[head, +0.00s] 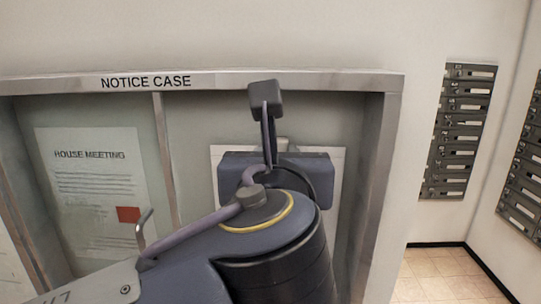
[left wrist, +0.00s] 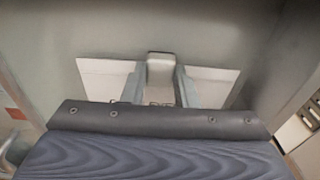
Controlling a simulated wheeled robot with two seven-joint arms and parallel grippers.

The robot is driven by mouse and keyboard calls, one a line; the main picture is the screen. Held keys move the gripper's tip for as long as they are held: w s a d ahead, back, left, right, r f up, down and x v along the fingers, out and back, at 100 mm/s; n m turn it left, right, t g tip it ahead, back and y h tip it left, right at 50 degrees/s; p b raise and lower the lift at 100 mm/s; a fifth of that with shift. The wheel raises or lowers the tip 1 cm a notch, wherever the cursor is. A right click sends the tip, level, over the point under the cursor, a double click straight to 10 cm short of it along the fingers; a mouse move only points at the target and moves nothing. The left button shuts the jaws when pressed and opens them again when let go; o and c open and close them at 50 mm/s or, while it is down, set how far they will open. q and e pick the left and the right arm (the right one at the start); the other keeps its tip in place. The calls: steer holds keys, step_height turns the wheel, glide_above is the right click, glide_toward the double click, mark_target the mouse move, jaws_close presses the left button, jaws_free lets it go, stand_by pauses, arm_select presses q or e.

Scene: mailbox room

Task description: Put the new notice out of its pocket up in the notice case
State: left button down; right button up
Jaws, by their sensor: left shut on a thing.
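The notice case (head: 245,82) is a metal-framed wall case labelled "NOTICE CASE", with a divider between two panes or bays. A white sheet (head: 335,165) is in the right bay, largely hidden behind my left gripper and arm. In the left wrist view the sheet (left wrist: 215,85) shows on both sides of my left gripper (left wrist: 162,95), whose fingers are shut on it or on something at its middle. The sheet is close to the grey back panel; I cannot tell whether it touches. Its print is mostly hidden. My right gripper is not in view.
A "HOUSE MEETING" notice (head: 95,180) with a red square hangs in the left bay, behind a bent handle-like piece (head: 141,228). The case's right frame post (head: 378,190) stands close to my arm. Dark mailboxes (head: 462,130) line the walls at right, above a tiled floor.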

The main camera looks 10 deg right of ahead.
arm_select(q)
steer(key=shift+w+d, duration=0.1)
steer(key=shift+w, duration=0.35)
steer(key=shift+s, duration=0.1)
steer(key=c, duration=1.1)
jaws_free()
steer(key=shift+o, duration=0.2)
